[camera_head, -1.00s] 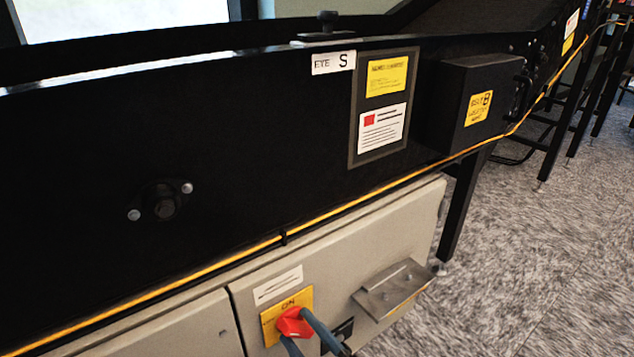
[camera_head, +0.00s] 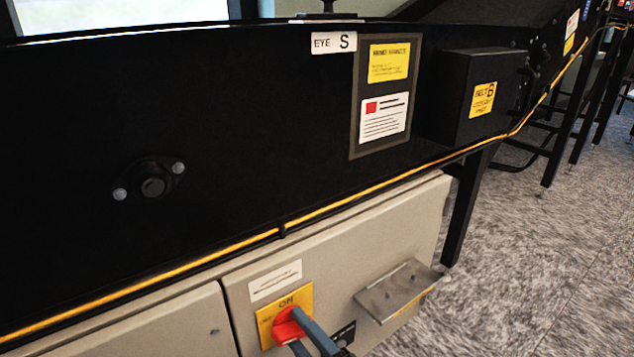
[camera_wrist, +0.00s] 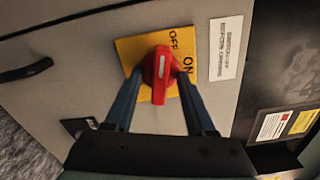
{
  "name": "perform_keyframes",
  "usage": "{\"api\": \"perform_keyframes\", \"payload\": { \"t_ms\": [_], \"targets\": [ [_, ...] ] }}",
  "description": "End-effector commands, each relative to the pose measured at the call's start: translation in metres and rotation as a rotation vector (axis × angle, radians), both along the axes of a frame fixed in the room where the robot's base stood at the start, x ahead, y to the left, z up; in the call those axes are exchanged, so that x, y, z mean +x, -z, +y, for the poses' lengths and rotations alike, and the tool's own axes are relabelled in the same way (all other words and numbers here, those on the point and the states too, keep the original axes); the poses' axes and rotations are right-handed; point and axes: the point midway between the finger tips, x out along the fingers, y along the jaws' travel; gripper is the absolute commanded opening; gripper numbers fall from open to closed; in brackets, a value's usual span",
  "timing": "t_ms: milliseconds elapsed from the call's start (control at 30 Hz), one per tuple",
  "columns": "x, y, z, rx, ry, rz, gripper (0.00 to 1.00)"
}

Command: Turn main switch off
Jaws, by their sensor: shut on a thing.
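The main switch is a red rotary knob (camera_head: 284,328) on a yellow plate (camera_head: 265,333) on the grey cabinet front, low in the head view. In the wrist view the knob (camera_wrist: 159,72) has a raised handle with a white line, and the plate (camera_wrist: 127,50) reads OFF and ON. The handle lies nearly upright in that picture. My gripper (camera_head: 293,328) has its two blue-grey fingers on either side of the knob; in the wrist view my gripper (camera_wrist: 160,82) is shut on it. The fingers cover part of the knob in the head view.
A metal bracket (camera_head: 397,290) juts from the cabinet to the right of the switch. The black conveyor side (camera_head: 240,130) with a yellow cable runs above. A white label (camera_head: 275,280) sits above the plate. Carpet floor (camera_head: 530,260) is open at the right.

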Motion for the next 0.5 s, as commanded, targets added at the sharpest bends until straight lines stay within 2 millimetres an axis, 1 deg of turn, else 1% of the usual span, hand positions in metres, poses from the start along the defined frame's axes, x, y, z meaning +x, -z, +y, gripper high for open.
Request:
{"api": "perform_keyframes", "payload": {
  "t_ms": [33,500],
  "targets": [
    [0.0098,0.0014,0.0105,-0.031,0.0,-0.023,0.0],
    [0.0098,0.0004,0.0104,-0.226,0.001,-0.167,0.0]
  ]
}}
